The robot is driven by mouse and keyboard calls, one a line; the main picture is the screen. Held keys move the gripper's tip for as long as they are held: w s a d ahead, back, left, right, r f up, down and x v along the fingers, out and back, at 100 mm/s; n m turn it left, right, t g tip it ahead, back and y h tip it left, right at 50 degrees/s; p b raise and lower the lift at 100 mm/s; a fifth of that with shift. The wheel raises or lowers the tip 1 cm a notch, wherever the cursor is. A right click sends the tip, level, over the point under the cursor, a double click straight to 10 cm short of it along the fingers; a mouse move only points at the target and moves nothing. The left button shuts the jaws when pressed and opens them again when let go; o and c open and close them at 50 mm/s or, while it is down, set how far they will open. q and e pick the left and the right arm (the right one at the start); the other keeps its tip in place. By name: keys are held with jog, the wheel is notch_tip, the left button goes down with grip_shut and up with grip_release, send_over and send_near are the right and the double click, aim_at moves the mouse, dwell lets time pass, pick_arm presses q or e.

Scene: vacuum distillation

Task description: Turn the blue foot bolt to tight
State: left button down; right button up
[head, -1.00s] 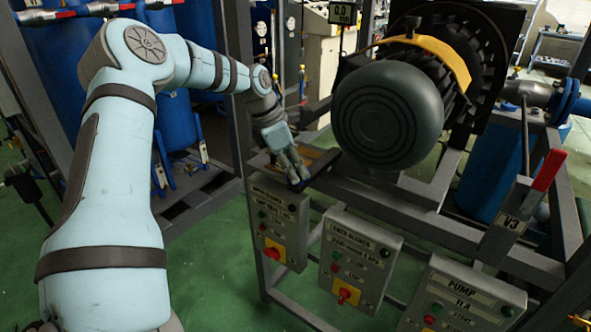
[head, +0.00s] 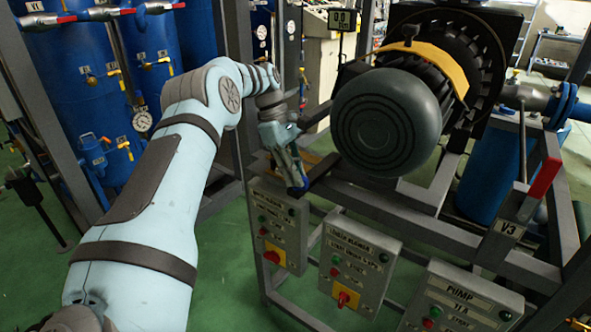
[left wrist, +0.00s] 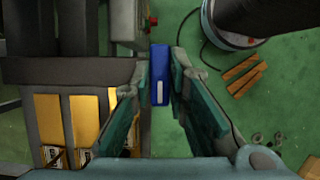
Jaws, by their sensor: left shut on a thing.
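My left gripper (head: 293,172) is at the near left corner of the grey motor frame, beside the top of the left control box. In the left wrist view the blue foot bolt (left wrist: 160,84) is a narrow blue block with a white mark, standing between the two fingertips. The fingers are shut on it from both sides. In the head view only a little blue shows at the fingertips, and the gripper hides most of the bolt. My right gripper is not in view.
The large dark motor (head: 386,120) with a yellow band stands to the right of the gripper. Control boxes (head: 360,262) hang below the frame rail (head: 425,232). A red-handled valve lever (head: 545,178) is at right. Blue tanks (head: 62,70) stand at left. Green floor lies below.

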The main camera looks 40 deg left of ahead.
pick_arm(q)
jog(key=shift+m, duration=0.3)
jog(key=c, duration=1.6)
grip_release()
jog(key=shift+a, duration=0.1)
jog(key=shift+o, duration=0.2)
